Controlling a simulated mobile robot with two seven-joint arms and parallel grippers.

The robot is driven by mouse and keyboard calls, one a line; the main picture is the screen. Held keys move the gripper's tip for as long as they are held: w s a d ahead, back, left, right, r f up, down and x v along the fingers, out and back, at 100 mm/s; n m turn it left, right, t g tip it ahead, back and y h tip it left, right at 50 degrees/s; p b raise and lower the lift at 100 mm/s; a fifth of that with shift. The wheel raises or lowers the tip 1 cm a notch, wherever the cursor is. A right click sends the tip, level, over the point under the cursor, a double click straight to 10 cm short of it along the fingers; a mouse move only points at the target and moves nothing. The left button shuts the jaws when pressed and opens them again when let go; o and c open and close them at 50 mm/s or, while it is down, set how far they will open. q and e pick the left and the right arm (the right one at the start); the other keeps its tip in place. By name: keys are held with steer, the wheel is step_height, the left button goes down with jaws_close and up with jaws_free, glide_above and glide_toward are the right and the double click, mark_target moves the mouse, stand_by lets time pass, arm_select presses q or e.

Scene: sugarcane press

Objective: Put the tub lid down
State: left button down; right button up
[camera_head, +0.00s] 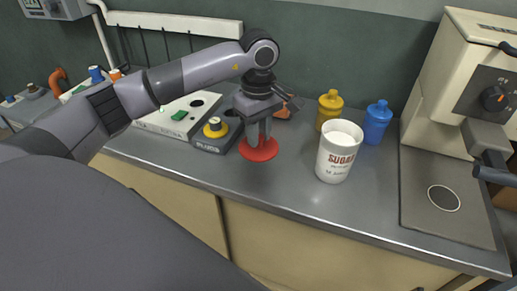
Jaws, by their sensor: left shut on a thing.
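The red disc-shaped lid (259,151) is at the counter surface, left of the white tub. My left gripper (259,134) points down with its fingers shut at the middle of the lid, hiding the grip point. The lid looks flat and at or very near the counter; I cannot tell if it fully touches. The white tub (338,152) with red SUGAR lettering stands upright to the right, its top showing white. My right gripper is not in view.
A yellow bottle (329,108) and a blue bottle (377,121) stand behind the tub. A dark block with a yellow-ringed knob (215,128) sits close left of the lid. The cream press machine (462,90) stands at right. The counter (290,190) is clear in front.

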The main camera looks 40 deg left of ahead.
mark_target(258, 150)
arm_select(q)
step_height(258, 150, down, 5)
steer(key=shift+r, duration=0.2)
steer(key=shift+f, duration=0.35)
steer(key=shift+f, duration=0.2)
steer(key=c, duration=0.9)
jaws_free()
steer(key=shift+c, duration=0.2)
steer(key=shift+r, duration=0.1)
